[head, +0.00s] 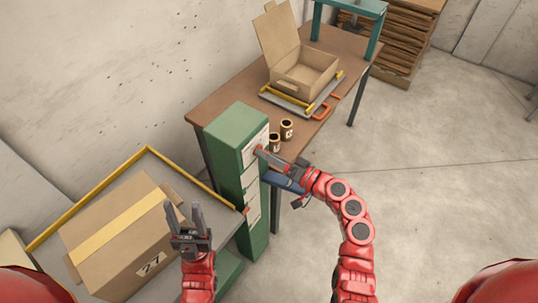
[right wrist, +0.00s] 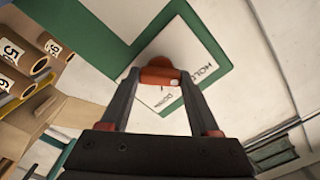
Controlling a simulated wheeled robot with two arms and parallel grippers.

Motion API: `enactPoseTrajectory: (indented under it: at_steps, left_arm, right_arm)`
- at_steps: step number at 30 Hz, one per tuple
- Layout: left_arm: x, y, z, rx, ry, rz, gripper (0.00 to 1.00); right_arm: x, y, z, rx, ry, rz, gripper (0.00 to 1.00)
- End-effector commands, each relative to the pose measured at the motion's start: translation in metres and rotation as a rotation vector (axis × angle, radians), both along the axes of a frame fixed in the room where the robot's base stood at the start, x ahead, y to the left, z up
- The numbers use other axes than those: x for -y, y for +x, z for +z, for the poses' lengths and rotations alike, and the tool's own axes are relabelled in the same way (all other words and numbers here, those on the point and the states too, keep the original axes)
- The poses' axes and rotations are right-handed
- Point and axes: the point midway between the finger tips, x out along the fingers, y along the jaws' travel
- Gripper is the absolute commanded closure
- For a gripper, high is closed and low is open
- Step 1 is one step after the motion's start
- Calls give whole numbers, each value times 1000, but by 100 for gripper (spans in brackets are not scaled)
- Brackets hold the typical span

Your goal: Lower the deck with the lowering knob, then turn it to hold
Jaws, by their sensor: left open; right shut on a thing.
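The red lowering knob (right wrist: 158,74) sits on a white plate lettered HOLD and DOWN (right wrist: 185,65). The deck (head: 228,228), grey with a yellow rail, is left of the column and bears a taped cardboard box marked 27 (head: 110,238). My left gripper (head: 183,212) is open and empty in front of the box.
Another small red part (head: 245,210) is lower on the column. The floor at the right (head: 450,190) is clear.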

Motion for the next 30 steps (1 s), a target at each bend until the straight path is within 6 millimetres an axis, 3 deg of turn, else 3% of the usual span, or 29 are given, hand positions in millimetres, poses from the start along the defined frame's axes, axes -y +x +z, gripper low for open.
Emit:
enactPoseTrajectory:
  at_steps: [2,14,21,30]
  left_arm:
    - [0,0,0,0,0,0,50]
    - [0,0,-11,0,0,0,50]
    - [0,0,-20,0,0,0,50]
    - [0,0,-10,0,0,0,50]
  right_arm:
    - [0,0,0,0,-1,-1,93]
    - [1,0,-3,-66,48,-1,93]
    - [2,1,-1,-209,155,-4,93]
    - [2,1,2,-442,323,-3,93]
